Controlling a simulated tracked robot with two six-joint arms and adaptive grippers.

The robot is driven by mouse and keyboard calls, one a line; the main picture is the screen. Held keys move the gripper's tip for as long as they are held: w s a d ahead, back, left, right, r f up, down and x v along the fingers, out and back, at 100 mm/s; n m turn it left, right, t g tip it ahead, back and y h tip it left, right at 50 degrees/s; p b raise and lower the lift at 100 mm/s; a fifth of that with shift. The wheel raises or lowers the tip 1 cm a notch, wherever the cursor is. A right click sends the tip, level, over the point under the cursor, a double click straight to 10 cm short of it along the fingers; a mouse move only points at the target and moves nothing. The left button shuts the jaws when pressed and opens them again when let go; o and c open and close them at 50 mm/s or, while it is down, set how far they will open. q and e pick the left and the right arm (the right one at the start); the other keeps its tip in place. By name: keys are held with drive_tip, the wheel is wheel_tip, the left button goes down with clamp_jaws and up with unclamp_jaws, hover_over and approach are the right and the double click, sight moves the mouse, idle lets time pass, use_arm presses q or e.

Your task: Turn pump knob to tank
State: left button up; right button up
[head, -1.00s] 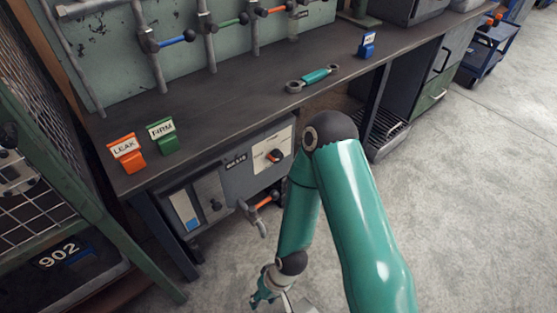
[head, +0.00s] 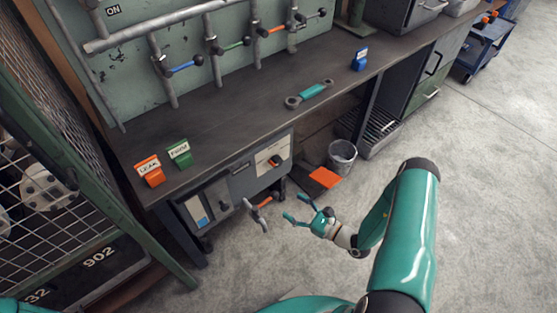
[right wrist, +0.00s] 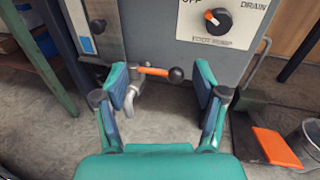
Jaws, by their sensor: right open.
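The pump knob (right wrist: 218,21) is black with an orange pointer, on a white plate at the top right of the right wrist view. The pointer tilts up and left, toward a partly cut-off OFF label; DRAIN reads at the right. In the head view the knob (head: 275,161) is small on the grey cabinet front under the bench. My right gripper (head: 292,206) is open and empty, in front of and below the knob, apart from it. In the right wrist view its two fingers (right wrist: 160,76) stand either side of an orange-handled tap. My left gripper is not seen.
The orange-handled tap (right wrist: 154,71) sticks out below the panel, close to my right fingers. An orange pedal (head: 324,177) and a bucket (head: 342,158) stand on the floor to the right. A mesh cage (head: 50,190) stands at the left. Open floor lies at the right.

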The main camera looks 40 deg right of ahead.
drive_tip(key=d+m+t+h, duration=0.1)
drive_tip(key=d+m+h, duration=0.1)
drive_tip(key=d+h, duration=0.3)
use_arm(q)
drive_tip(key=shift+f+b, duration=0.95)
drive_tip(key=shift+b, duration=0.3)
use_arm(e)
approach(278, 165)
drive_tip(key=shift+y, duration=0.4)
drive_tip(key=w, duration=0.9)
drive_tip(key=shift+w+f, duration=0.2)
drive_tip(key=shift+w, duration=0.15)
drive_tip(key=shift+c, duration=0.4)
drive_tip(key=c, duration=1)
drive_tip(key=shift+a, duration=0.3)
drive_tip(key=shift+c, duration=0.4)
drive_tip(key=shift+d, duration=0.1)
